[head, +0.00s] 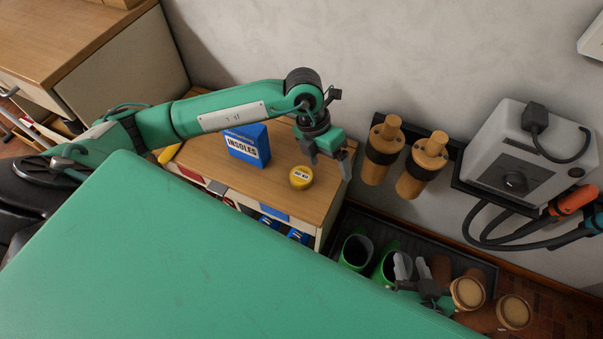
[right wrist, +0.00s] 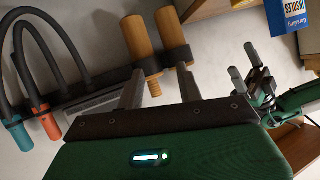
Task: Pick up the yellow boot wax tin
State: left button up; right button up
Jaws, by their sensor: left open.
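The yellow boot wax tin (head: 301,178) stands on the wooden top of the low cabinet, near its right end, with a pale label on its lid. My left gripper (head: 330,172) is open, its fingers pointing down, just right of the tin and apart from it. It also shows in the right wrist view (right wrist: 245,68). My right gripper (right wrist: 158,85) is open and empty, its fingers spread in front of the wall pegs. The tin does not show in the right wrist view.
A blue INSOLES box (head: 248,145) stands left of the tin on the cabinet top (head: 205,158). Boot-drying pegs (head: 383,150) and a grey unit with hoses (head: 520,150) are on the wall. Green boots (head: 356,250) stand in a black tray below.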

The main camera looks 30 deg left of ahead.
pick_arm(q)
jog(key=w+a+y, duration=0.2)
jog(key=a+y, duration=0.2)
jog(key=a, duration=0.4)
jog(key=b, duration=0.2)
send_over(302, 175)
jog(key=shift+n+t, duration=0.3)
jog(key=shift+n, duration=0.1)
notch_tip(302, 175, down, 8)
jog(key=shift+s+r, duration=0.1)
jog(key=shift+s, duration=0.05)
jog(key=f, duration=0.2)
jog(key=f+b, duration=0.1)
jog(key=f, duration=0.2)
jog(key=shift+w+f, duration=0.2)
jog(key=shift+f, duration=0.25)
pick_arm(e)
jog(key=w+r+t+y, duration=0.1)
jog(key=w+r+t, duration=0.3)
jog(key=r+t, duration=0.4)
notch_tip(302, 175, up, 4)
jog(key=shift+d+r, duration=0.1)
jog(key=shift+d, duration=0.35)
jog(key=shift+w, duration=0.1)
pick_arm(q)
jog(key=c, duration=1.1)
